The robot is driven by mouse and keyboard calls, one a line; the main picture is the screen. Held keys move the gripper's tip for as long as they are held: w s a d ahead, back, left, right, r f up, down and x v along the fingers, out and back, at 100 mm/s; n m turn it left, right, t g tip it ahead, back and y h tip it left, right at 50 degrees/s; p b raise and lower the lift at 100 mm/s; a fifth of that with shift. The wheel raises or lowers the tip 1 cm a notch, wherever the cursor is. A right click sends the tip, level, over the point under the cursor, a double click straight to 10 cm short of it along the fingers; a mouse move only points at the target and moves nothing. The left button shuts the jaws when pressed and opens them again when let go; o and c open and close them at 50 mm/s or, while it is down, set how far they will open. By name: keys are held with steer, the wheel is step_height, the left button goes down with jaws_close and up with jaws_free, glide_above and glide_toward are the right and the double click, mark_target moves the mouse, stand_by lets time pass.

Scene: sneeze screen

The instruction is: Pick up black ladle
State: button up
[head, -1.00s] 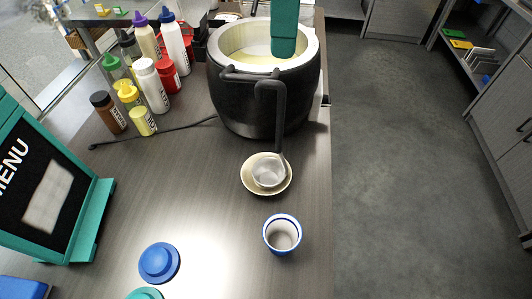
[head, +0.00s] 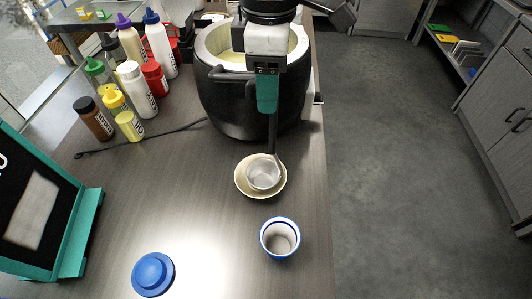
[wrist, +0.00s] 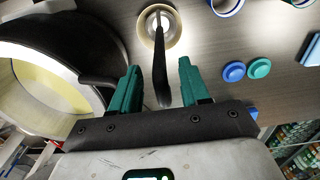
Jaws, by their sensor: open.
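The black ladle has its long dark handle standing up (head: 273,132) and its metal bowl resting in a small cream dish (head: 240,186). In the wrist view its handle (wrist: 159,58) runs between my two teal fingers, with a gap on each side. My gripper (head: 267,95) is open and points down over the handle in the head view; it also shows in the wrist view (wrist: 159,70). The upper handle is hidden behind my gripper in the head view.
A black soup pot (head: 215,100) stands just behind the ladle. A blue-rimmed cup (head: 280,238) is in front, and a blue lid (head: 153,274) lies front left. Several sauce bottles (head: 138,92) and a menu board (head: 75,235) stand at left. The counter's right edge is close.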

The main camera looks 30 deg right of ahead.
steer(key=shift+f, duration=0.9)
jaws_close()
